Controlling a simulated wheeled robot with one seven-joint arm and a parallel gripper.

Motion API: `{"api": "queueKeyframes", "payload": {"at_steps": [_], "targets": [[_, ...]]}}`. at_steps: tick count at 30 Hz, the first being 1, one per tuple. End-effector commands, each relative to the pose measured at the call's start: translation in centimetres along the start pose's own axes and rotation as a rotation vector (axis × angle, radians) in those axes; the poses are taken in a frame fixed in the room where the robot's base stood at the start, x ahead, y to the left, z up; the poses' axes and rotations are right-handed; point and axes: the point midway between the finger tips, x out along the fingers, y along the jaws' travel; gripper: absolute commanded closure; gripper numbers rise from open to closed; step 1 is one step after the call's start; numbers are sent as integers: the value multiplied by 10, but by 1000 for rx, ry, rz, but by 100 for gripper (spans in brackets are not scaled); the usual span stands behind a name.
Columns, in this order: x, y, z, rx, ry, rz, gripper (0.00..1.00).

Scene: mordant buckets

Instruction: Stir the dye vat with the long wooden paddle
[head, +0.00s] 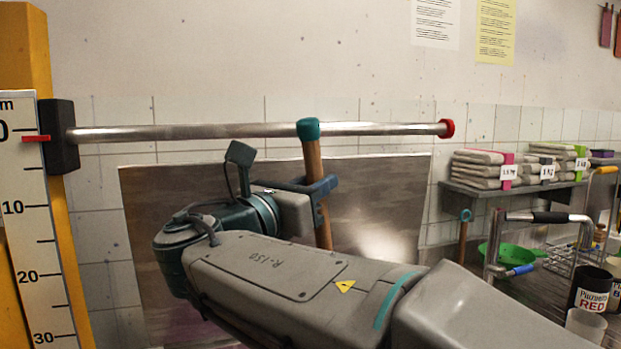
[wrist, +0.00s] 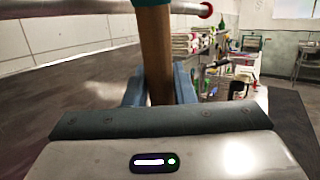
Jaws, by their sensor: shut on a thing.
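The long wooden paddle shows in the head view as an upright brown shaft (head: 312,165) with a teal cap on top. My gripper (head: 321,188) is shut on the shaft below the cap, its blue fingers on either side. In the wrist view the shaft (wrist: 156,60) stands between the fingers of my gripper (wrist: 160,88). The paddle's lower end is hidden behind my arm. The dye vat is not clearly seen; a purple patch shows low at the left of the head view, mostly hidden by my arm.
A metal bar (head: 200,132) with a red end runs from a yellow post (head: 35,50) with a scale; the cap overlaps it in view. A grey metal sheet (head: 150,230) stands behind. At right are a shelf of folded cloth (head: 483,170), a green bowl (head: 500,262) and a dark can (head: 588,290).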

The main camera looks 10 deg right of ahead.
Motion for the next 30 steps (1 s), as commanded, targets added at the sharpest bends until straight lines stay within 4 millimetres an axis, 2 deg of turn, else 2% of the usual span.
{"api": "queueKeyframes", "payload": {"at_steps": [1, 21, 30], "targets": [[0, 0, -8, 0, -1, -1, 99], [0, 0, -75, 1, -1, -1, 99], [0, 0, -96, 1, -1, 0, 99]]}}
